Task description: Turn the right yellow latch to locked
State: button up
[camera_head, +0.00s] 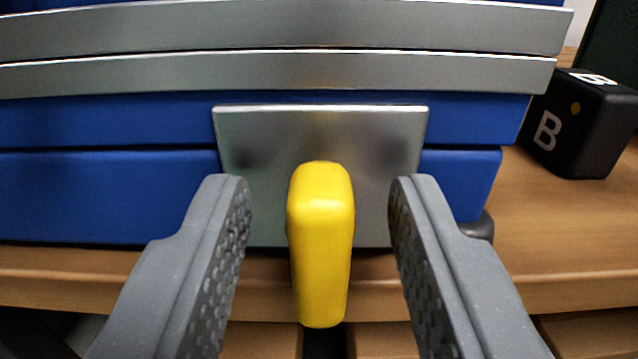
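The yellow latch (321,245) is in the middle of the view, in front of a silver metal plate (265,140) on a blue case (100,195). Its long handle points down in the picture, and its lower end reaches below the case's bottom edge. My gripper (319,190) is open, with one grey finger on each side of the latch. A clear gap shows between the latch and each finger. No other yellow latch is in view.
Two silver metal bands (280,72) run across the case above the plate. A black cube (582,122) marked B stands to the right on the wooden surface (545,235). The wood to the right of the case is clear in front of the cube.

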grip_shut()
jog(key=shift+d+r, duration=0.15)
jog(key=shift+d, duration=0.2)
jog(key=shift+a, duration=0.2)
jog(key=shift+p, duration=0.45)
